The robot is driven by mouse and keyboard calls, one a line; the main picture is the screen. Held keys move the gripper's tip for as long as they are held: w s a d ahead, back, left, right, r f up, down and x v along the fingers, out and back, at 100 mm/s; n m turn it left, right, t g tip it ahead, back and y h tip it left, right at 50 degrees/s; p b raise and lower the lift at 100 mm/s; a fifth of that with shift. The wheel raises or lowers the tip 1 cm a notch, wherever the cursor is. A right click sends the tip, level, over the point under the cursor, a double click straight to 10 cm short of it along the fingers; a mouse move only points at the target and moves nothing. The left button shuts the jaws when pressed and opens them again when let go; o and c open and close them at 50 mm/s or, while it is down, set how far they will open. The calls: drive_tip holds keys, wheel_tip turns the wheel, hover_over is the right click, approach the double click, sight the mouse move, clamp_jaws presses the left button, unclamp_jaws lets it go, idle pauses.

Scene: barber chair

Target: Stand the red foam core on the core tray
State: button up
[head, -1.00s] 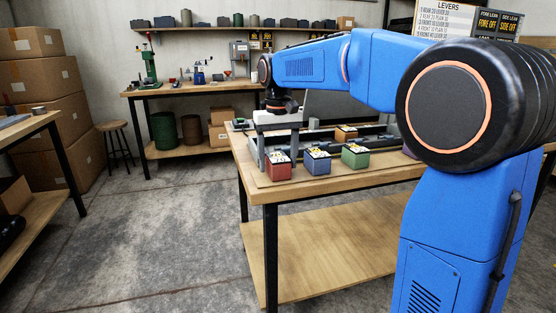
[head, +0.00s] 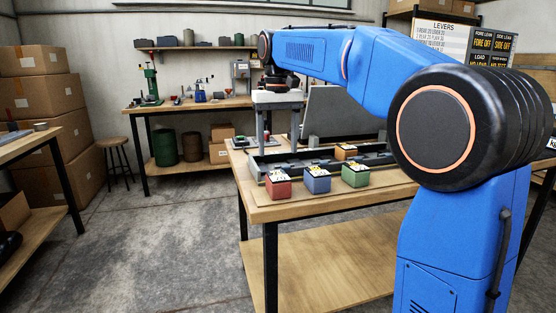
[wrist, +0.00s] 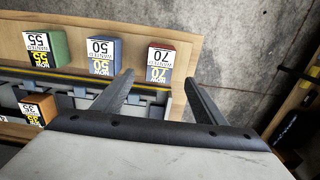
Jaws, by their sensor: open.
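The red foam core (head: 278,186) is a small block with a white and yellow label on top, standing at the left of the table's front edge. The wrist view shows it too (wrist: 162,62), its label reading 70. The long dark grey tray behind the cores, apparently the core tray (head: 254,165), has open recesses. My gripper (head: 278,138) is open and empty, raised above the tray's left end, behind and above the red core. In the wrist view its fingers (wrist: 159,78) point toward the red core without touching it.
A blue core (head: 317,182) and a green core (head: 355,176) stand right of the red one. An orange core (head: 346,152) stands farther back at the tray. A grey panel (head: 337,112) rises behind. Wooden tabletop (head: 262,211) is bare in front.

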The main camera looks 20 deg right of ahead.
drive_tip(key=shift+r, duration=0.8)
drive_tip(key=s+d+f+t, duration=0.2)
drive_tip(key=s+d+f, duration=0.1)
drive_tip(key=s+f, duration=1)
drive_tip(key=s+d+f+t, duration=0.2)
drive_tip(key=s+d+f, duration=0.2)
drive_tip(key=s+f, duration=1)
drive_tip(key=s, duration=0.6)
drive_tip(key=shift+s+t, duration=0.2)
drive_tip(key=shift+t, duration=0.2)
